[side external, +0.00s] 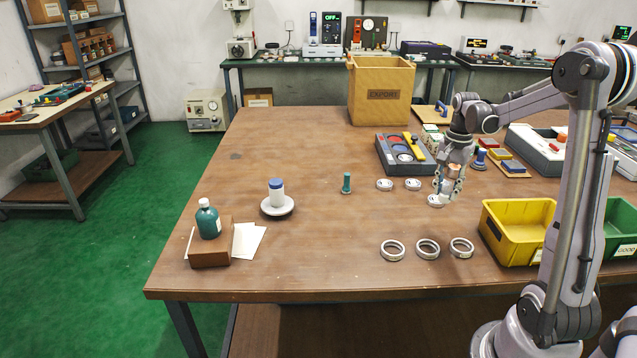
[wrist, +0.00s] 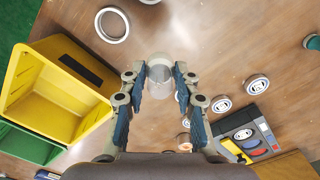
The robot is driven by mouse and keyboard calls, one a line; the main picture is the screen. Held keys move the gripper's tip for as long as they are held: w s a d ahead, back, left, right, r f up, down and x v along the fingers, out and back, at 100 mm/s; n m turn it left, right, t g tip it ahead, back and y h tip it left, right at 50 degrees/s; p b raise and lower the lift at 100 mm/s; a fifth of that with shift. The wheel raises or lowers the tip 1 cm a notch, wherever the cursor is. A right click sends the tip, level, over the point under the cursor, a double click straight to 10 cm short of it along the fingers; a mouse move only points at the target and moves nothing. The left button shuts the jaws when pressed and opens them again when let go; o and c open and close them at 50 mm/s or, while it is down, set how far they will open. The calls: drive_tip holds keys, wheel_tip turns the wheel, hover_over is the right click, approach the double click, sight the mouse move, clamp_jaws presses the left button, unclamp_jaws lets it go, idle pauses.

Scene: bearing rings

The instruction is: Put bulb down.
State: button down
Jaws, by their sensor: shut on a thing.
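The clear, glassy bulb (wrist: 160,78) is between my fingertips in the wrist view, with its rounded end facing away from the palm. My gripper (side external: 446,190) is shut on it. I cannot tell whether the bulb touches the disc or the table.
Two pale discs (side external: 399,184) lie left of my gripper. Several bearing rings (side external: 427,249) lie in front, beside a yellow bin (side external: 496,238). A grey tray (side external: 383,159) and a cardboard box (side external: 381,115) stand behind. A green peg (side external: 346,183) stands left, with bare table around it.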

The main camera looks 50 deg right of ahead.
drive_tip(key=s+d, duration=0.4)
drive_tip(key=s, duration=0.3)
drive_tip(key=w+a+f, duration=0.1)
drive_tip(key=w+f, duration=0.1)
drive_tip(key=w, duration=0.1)
drive_tip(key=w+a+f, duration=0.1)
drive_tip(key=w+f, duration=0.1)
drive_tip(key=w, duration=0.2)
drive_tip(key=w+a+f, duration=0.1)
drive_tip(key=w+f, duration=0.2)
drive_tip(key=shift+w, duration=0.4)
drive_tip(key=shift+f, duration=1.9)
drive_tip(key=shift+d+f, duration=0.1)
drive_tip(key=shift+f, duration=0.05)
drive_tip(key=c, duration=1)
unclamp_jaws()
